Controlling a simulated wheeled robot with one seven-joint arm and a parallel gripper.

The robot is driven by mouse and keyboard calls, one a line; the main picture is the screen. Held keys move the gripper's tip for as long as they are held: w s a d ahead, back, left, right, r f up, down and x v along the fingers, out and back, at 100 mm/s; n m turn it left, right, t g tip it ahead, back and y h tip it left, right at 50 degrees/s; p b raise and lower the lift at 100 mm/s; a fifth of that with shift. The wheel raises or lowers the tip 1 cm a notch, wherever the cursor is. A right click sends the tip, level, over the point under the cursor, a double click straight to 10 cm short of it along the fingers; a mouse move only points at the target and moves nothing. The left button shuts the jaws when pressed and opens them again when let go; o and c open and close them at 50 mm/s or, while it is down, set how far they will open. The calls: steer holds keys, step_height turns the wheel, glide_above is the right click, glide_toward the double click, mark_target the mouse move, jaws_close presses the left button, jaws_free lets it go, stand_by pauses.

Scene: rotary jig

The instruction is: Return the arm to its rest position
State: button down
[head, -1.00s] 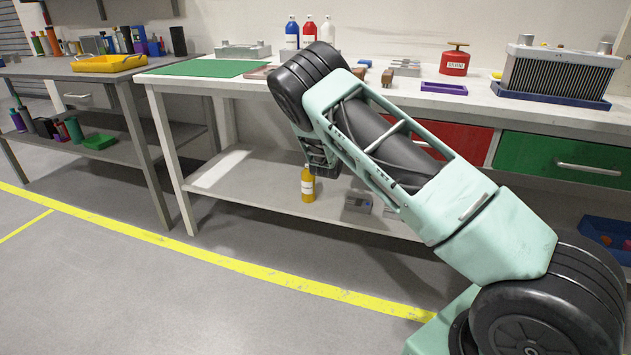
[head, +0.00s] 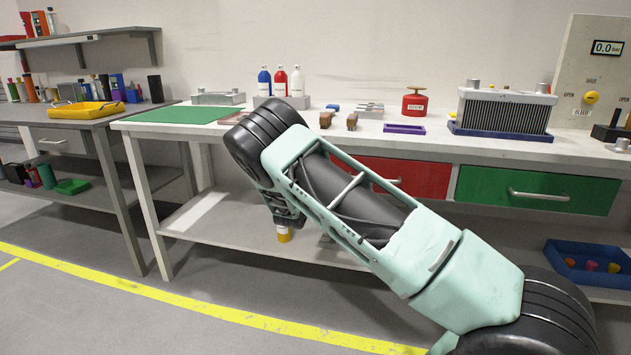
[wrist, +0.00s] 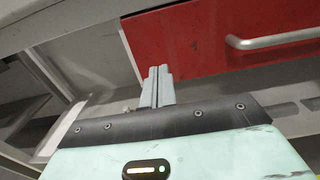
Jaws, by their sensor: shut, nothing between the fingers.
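My arm shows in the head view as a mint-green and black link slanting from the lower right up to a black joint in front of the white workbench (head: 150,126). The arm hides part of the bench front. My gripper (wrist: 155,73) shows in the wrist view, its two grey fingers together with nothing between them. In that view the fingertips appear in front of the red drawer (wrist: 215,45) and its left edge. In the head view the fingers cannot be made out behind the arm.
The bench top holds a green mat (head: 180,115), a red can (head: 414,103), a purple tray (head: 404,128) and a radiator (head: 505,112). A green drawer (head: 585,195) is closed. A yellow tray (head: 88,110) lies on the left table. Grey floor is open at lower left.

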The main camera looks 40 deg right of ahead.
steer(key=p+v, duration=0.1)
steer(key=v, duration=0.7)
steer(key=shift+a+f, duration=0.15)
steer(key=shift+a, duration=0.15)
steer(key=s+a+r+m+g+y, duration=0.35)
steer(key=s+a+m+y, duration=0.2)
steer(key=s+a, duration=0.75)
steer(key=s+a+r+m+g+y, duration=0.2)
steer(key=s+a+m+g+y, duration=0.3)
steer(key=s+a, duration=0.8)
steer(key=s+a+r+m+g+y, duration=0.3)
steer(key=s+a+m, duration=0.5)
steer(key=s, duration=0.9)
step_height(320, 180, up, 23)
steer(key=y+p, duration=0.1)
steer(key=p, duration=2.2)
steer(key=shift+s+a+f, duration=0.2)
steer(key=shift+a, duration=0.25)
steer(key=shift+n+t, duration=0.25)
